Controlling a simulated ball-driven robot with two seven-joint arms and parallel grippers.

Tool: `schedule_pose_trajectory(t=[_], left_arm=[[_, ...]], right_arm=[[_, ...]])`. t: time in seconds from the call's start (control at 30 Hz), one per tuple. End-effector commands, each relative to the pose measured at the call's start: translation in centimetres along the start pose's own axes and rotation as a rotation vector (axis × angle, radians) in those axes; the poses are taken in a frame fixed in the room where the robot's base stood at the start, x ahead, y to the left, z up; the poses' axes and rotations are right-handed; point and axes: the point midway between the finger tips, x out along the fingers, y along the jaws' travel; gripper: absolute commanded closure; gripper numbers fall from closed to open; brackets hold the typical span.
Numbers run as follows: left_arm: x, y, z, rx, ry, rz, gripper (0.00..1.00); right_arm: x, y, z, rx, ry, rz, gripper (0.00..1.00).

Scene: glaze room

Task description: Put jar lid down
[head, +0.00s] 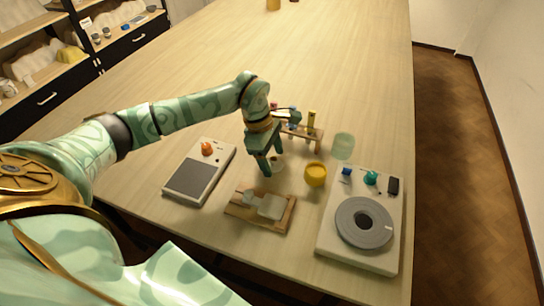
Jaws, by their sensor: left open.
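My left gripper (267,170) points down, open, above the middle of the table among the small tools. A small pale round thing (277,163), perhaps the jar lid, shows right by its fingertips. The fingers partly cover it, and I cannot tell whether they touch it. A yellow round pot (315,174) stands just right of the gripper. A translucent pale green jar (343,146) stands behind the pot. My right gripper is not in view.
A wooden board with a pale bottle-like thing (268,206) lies in front of the gripper. A flat grey-topped device (197,176) is left, and a white device with a grey disc (364,222) is right. A wooden rack (302,134) stands behind. The far table is mostly clear.

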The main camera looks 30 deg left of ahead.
Motion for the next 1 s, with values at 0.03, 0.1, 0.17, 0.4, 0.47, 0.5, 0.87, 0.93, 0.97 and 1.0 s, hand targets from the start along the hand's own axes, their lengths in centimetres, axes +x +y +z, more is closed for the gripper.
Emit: schedule_pose_trajectory(t=[0.03, 0.1, 0.17, 0.4, 0.47, 0.5, 0.87, 0.93, 0.97, 1.0], left_arm=[[-0.9, 0.1, -0.1, 0.000, 0.001, 0.005, 0.33], [-2.3, 0.1, -0.1, 0.000, 0.002, 0.006, 0.33], [-3.8, 0.2, 0.0, 0.000, 0.002, 0.007, 0.33], [-9.2, 0.1, 0.0, -0.001, 0.002, 0.005, 0.33], [-10.2, 0.1, 0.0, 0.000, 0.001, 0.004, 0.33], [-10.7, 0.1, 0.0, 0.000, 0.002, 0.004, 0.33], [-11.8, 0.0, 0.0, 0.000, 0.000, 0.000, 0.33], [-11.8, 0.0, 0.0, 0.000, 0.000, 0.000, 0.33], [-11.8, 0.0, 0.0, 0.000, 0.000, 0.000, 0.33], [-11.8, 0.0, 0.0, 0.000, 0.000, 0.000, 0.33]], right_arm=[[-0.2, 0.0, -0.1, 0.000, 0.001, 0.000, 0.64], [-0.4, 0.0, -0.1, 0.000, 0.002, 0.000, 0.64], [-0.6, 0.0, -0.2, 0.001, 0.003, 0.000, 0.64], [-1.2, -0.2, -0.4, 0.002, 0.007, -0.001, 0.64], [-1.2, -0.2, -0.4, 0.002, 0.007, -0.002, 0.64], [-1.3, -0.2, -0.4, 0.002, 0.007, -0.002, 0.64], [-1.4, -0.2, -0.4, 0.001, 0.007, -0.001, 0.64], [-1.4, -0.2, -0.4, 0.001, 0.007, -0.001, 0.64], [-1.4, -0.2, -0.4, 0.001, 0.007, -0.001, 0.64], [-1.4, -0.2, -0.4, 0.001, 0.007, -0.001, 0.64]])
